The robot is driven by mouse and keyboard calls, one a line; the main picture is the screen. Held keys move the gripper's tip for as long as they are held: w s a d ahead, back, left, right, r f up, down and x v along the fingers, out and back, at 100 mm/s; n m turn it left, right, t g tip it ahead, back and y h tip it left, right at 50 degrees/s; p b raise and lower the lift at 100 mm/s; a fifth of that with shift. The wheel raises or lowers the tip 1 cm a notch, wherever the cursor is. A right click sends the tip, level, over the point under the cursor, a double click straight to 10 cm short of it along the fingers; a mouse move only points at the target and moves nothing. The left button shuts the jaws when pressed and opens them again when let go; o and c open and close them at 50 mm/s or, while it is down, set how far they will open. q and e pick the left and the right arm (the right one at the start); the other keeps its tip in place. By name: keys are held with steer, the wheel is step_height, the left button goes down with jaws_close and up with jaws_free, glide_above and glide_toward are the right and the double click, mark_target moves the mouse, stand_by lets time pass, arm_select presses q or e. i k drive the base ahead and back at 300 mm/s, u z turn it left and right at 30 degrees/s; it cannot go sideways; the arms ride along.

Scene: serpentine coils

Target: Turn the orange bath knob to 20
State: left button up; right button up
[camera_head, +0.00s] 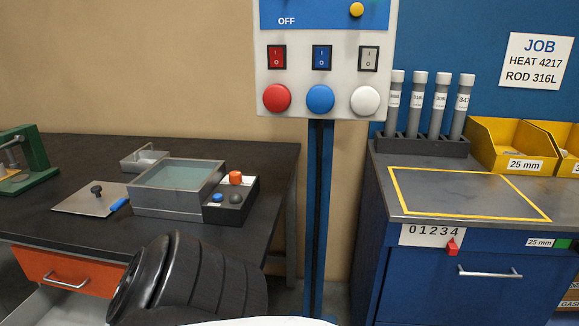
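The orange knob (236,177) sits on the dark control panel (245,208) at the right side of the grey bath (180,212), on the black table at left. A blue button (217,197) and a dark round knob (236,197) sit near it on the same panel. The bath holds blue-green liquid. The knob is small here, and I cannot read any scale or pointer on it. Neither of my grippers is in view. A black link of my arm shows at the bottom left, in front of the table, apart from the bath.
A metal plate (88,200) with a black knob lies left of the bath, and a small grey tray (144,160) behind it. A green press (27,160) stands far left. A switch box (326,62) on a blue post (319,215) stands between table and blue cabinet (470,295).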

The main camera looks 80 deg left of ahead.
mark_target(235, 176)
steer(key=u, duration=1.65)
